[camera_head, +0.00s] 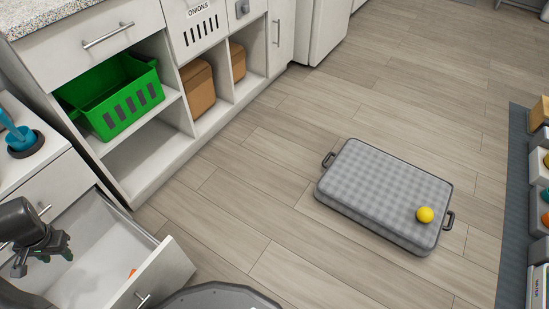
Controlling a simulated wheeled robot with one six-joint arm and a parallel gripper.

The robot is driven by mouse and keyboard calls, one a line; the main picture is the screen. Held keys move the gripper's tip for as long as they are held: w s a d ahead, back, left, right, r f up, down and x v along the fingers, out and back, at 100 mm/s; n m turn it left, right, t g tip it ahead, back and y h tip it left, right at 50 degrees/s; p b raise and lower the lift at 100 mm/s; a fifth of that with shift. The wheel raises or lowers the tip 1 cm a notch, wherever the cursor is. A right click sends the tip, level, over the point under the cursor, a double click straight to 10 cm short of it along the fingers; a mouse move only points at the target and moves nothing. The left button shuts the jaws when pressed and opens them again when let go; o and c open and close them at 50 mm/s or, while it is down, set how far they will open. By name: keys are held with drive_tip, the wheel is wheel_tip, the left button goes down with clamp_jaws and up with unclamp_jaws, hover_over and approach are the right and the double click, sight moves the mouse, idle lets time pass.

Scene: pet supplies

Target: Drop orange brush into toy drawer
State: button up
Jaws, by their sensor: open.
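The open drawer (165,278) is at the lower left, pulled out from the white cabinet. A small orange thing (132,271) shows inside it, close to the front panel. It is probably the orange brush, but most of it is hidden by the panel. My gripper (44,258) is at the left edge, over the back left part of the drawer as seen here. It is open and nothing shows between its fingers. The drawer's left part is hidden by my arm.
A teal object (17,135) stands on the left counter. A grey cushioned pet bed (375,185) with a yellow ball (425,215) lies on the floor. Bare floor separates it from the drawer.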

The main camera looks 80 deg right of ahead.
wheel_tip(320, 180, up, 13)
drive_tip(key=s+p, duration=0.2)
drive_tip(key=p, duration=0.2)
drive_tip(key=shift+s+d, duration=0.2)
drive_tip(key=shift+d, duration=0.25)
drive_tip(key=shift+f, duration=0.1)
wheel_tip(320, 180, down, 14)
drive_tip(key=w+a+b, duration=0.1)
drive_tip(key=w+b, duration=0.1)
drive_tip(key=b, duration=0.3)
drive_tip(key=shift+w+r+p, duration=0.15)
drive_tip(key=shift+r+p, duration=0.8)
drive_tip(key=shift+r, duration=0.25)
drive_tip(key=shift+w+r+p, duration=0.1)
drive_tip(key=shift+r+p, duration=0.8)
drive_tip(key=shift+r, duration=0.25)
